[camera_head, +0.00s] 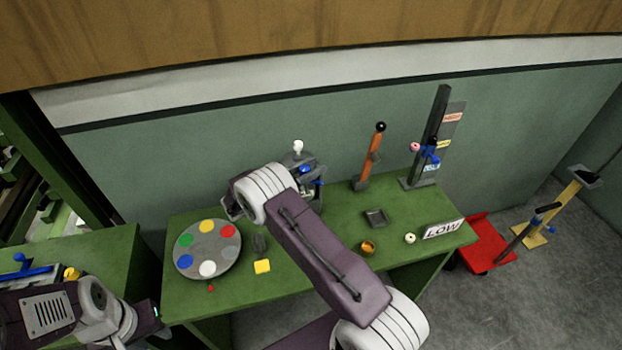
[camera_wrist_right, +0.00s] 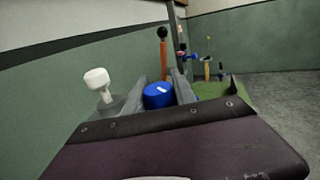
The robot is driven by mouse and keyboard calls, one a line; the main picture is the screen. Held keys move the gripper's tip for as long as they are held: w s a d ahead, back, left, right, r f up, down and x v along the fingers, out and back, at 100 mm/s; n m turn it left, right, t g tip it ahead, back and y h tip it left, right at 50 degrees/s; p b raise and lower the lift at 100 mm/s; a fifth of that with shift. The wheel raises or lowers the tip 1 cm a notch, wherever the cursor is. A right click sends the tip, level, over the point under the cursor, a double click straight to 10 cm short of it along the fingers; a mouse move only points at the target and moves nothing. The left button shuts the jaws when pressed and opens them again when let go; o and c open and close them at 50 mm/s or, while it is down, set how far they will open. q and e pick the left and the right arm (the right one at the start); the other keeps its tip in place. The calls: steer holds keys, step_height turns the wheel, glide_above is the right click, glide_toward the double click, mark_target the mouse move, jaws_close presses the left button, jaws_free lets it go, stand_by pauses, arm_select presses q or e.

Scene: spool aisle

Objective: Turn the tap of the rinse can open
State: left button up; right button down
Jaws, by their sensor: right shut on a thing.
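The rinse can seems to be the grey body (camera_head: 317,196) at the back of the green bench, partly hidden behind my right arm. A white knob (camera_head: 298,146) stands at its back; it also shows in the right wrist view (camera_wrist_right: 97,79). The blue tap handle (camera_head: 305,169) is at the can's upper part. In the right wrist view the blue handle (camera_wrist_right: 158,95) sits between the two grey fingers of my right gripper (camera_wrist_right: 158,91), which is shut on it. My left gripper (camera_head: 155,318) is at the lower left, away from the can; its finger opening is unclear.
A red cart (camera_head: 484,243) stands on the floor at right.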

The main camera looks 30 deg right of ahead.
steer(key=shift+s+m+g+b, duration=0.25)
steer(key=shift+m+g+b, duration=0.65)
steer(key=shift+g+b, duration=0.45)
steer(key=shift+s+m+g+b, duration=0.2)
steer(key=shift+m+g+b, duration=0.7)
steer(key=shift+g+b, duration=0.4)
steer(key=shift+g, duration=0.35)
steer(key=shift+r, duration=0.1)
steer(key=c, duration=1)
jaws_free()
